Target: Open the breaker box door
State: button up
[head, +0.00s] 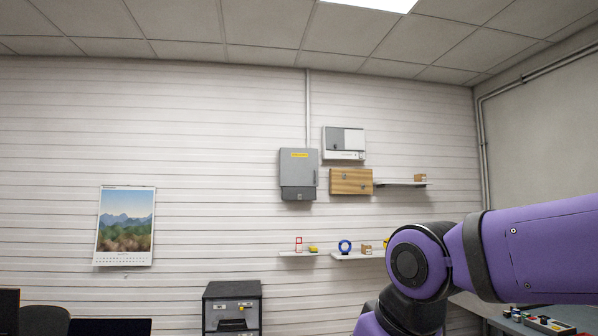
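The breaker box (299,193) is a grey metal box on the far wall, a little right of the middle of the head view. Its door (298,168) carries a yellow label at the top and a dark, thin handle near its right edge. The door looks shut. A conduit runs from the box up to the ceiling. My purple arm enters from the right and bends down in the lower right, well apart from the box in the picture. My gripper is outside the view.
A white-grey unit (344,144) and a wooden board (351,181) hang right of the box. Shelves (355,256) with small items are below. A dark cabinet (232,305) stands lower left of them. A calendar (125,226) hangs left. A workbench with parts (545,322) is at lower right.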

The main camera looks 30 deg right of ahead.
aim_at(299, 167)
jog(key=i+l+z, duration=0.2)
jog(key=i+z, duration=0.2)
jog(key=i, duration=0.15)
jog(key=i+z, duration=0.3)
jog(key=i, duration=2.35)
jog(key=i+l+u, duration=0.1)
jog(key=i, duration=0.8)
